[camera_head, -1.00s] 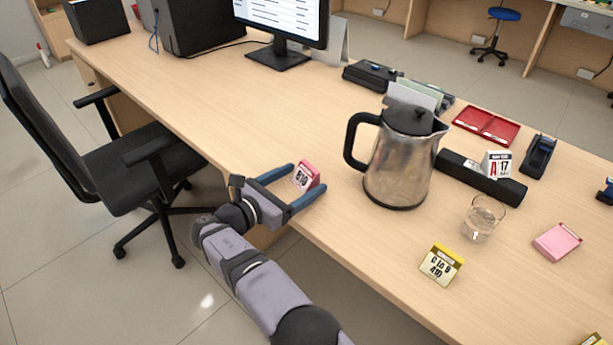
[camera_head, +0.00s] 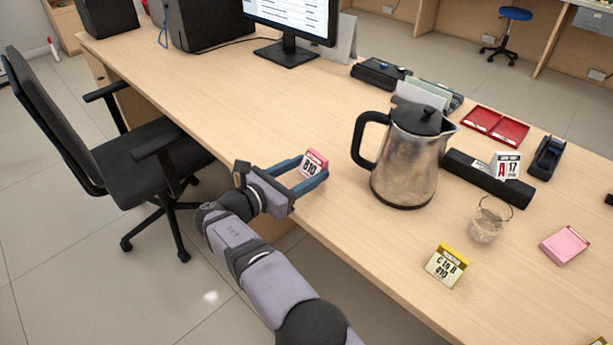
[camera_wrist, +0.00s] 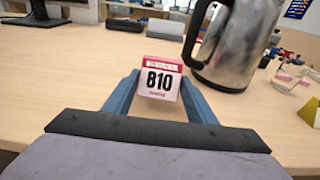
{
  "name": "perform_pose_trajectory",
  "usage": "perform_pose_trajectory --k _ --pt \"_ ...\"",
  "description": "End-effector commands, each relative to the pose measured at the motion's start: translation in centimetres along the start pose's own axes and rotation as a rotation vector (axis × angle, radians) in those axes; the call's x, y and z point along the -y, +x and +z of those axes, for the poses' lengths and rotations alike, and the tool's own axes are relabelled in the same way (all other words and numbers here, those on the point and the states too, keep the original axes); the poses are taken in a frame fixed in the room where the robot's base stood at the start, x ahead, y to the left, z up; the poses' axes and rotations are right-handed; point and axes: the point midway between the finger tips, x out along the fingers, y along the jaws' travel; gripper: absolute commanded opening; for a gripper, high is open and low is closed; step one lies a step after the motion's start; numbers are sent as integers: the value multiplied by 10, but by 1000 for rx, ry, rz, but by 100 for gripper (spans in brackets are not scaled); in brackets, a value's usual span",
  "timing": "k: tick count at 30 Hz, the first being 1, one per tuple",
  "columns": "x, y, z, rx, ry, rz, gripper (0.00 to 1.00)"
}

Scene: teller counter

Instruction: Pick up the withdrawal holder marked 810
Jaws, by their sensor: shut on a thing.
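The withdrawal holder marked 810 (camera_head: 313,164) is a small pink-topped block with a white face at the front edge of the counter. I cannot tell whether the holder is clear of the counter top.
A metal kettle (camera_head: 404,165) stands close to the right of the holder. A glass (camera_head: 489,222), a yellow-topped holder (camera_head: 447,265) and a pink pad (camera_head: 564,245) lie farther right. A monitor (camera_head: 290,20) stands behind.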

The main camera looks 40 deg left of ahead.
Motion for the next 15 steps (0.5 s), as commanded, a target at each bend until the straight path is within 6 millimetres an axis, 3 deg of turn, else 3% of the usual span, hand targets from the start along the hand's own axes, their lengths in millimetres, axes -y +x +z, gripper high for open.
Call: perform_pose_trajectory --k 6,15 --pt "0 -6 40 0 4 0 29" --pt "0 -10 70 1 1 0 29"
